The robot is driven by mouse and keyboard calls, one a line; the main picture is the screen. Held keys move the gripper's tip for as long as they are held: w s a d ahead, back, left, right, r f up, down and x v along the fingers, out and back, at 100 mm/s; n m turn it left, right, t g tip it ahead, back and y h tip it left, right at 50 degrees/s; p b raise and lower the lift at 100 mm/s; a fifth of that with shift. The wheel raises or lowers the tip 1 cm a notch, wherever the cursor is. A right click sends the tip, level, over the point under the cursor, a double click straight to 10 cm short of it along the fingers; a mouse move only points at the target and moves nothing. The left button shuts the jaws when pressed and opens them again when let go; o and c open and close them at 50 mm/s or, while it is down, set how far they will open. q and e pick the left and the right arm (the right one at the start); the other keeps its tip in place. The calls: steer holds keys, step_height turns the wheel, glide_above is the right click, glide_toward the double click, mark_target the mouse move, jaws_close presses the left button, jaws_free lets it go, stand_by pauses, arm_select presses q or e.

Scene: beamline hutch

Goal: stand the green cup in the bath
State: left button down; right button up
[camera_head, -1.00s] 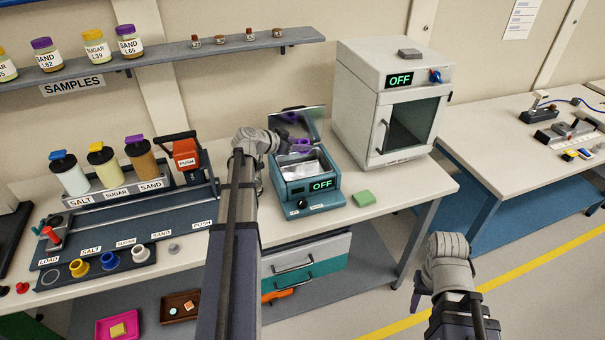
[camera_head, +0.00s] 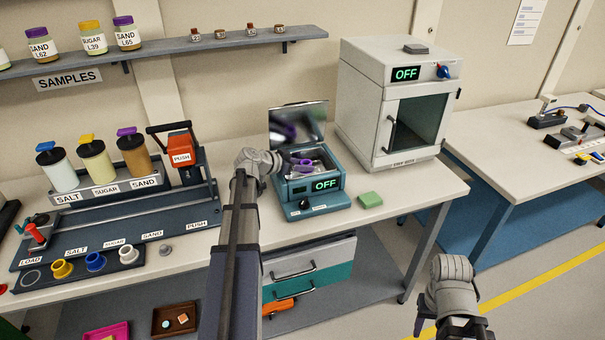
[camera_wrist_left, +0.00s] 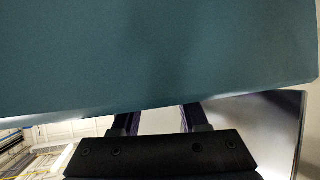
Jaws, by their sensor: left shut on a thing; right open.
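The bath (camera_head: 294,206) is a teal box with an open basin, its lid (camera_head: 283,127) raised and its display reading OFF. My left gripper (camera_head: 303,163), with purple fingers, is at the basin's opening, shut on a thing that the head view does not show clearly. No green cup can be made out elsewhere. In the left wrist view a teal surface (camera_wrist_left: 150,60), apparently the bath's, fills the top and hides the fingertips of my left gripper (camera_wrist_left: 158,112). My right gripper (camera_head: 420,325) is open and low at the right, away from the bench.
A white oven (camera_head: 365,110) reading OFF stands right of the bath. A green block (camera_head: 370,199) lies by the bath's front right corner. Left are a dispenser rack (camera_head: 120,189) and a tray (camera_head: 129,256) with yellow, blue and white cups. A shelf (camera_head: 180,48) runs above.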

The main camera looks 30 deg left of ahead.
arm_select(q)
steer(key=shift+f, duration=0.4)
arm_select(e)
steer(key=shift+f, duration=0.35)
arm_select(q)
steer(key=shift+f+b, duration=0.5)
arm_select(e)
steer(key=shift+f, duration=0.55)
arm_select(q)
steer(key=shift+s, duration=0.1)
steer(key=shift+d, duration=0.1)
steer(key=shift+c, duration=2.2)
jaws_free()
steer(key=shift+s+d+f, duration=0.1)
steer(key=shift+s, duration=0.05)
steer(key=shift+r+p, duration=0.4)
steer(key=shift+r, duration=0.05)
steer(key=p+v, duration=0.2)
steer(key=v, duration=0.1)
steer(key=p+v, duration=0.1)
steer(key=v, duration=0.3)
steer(key=p+v, duration=0.2)
steer(key=v, duration=0.1)
steer(key=shift+r+p, duration=0.3)
steer(key=shift+r, duration=0.1)
steer(key=shift+s+a+r, duration=0.25)
steer(key=shift+s+a, duration=0.2)
steer(key=shift+s, duration=0.2)
arm_select(e)
step_height(320, 180, up, 7)
